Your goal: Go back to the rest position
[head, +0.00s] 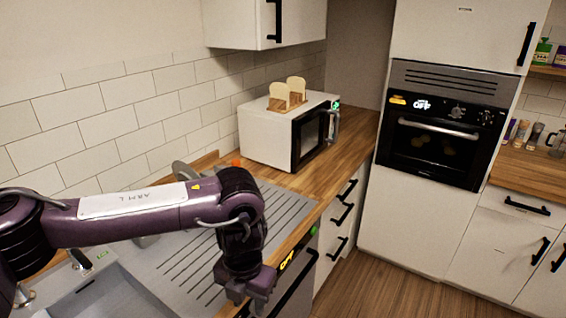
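My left arm (150,205), dark purple with a white label, reaches in from the left over the sink and drainboard. It bends down at a black joint to my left gripper (246,297), at the bottom of the head view near the counter's front edge. The fingers point down and are small and dark, so I cannot tell whether they are open or shut. I see nothing held in them. My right gripper is out of view.
The steel drainboard (290,212) and sink (110,298) lie under my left arm. A built-in oven (440,135) is at right. The floor (375,290) ahead is clear.

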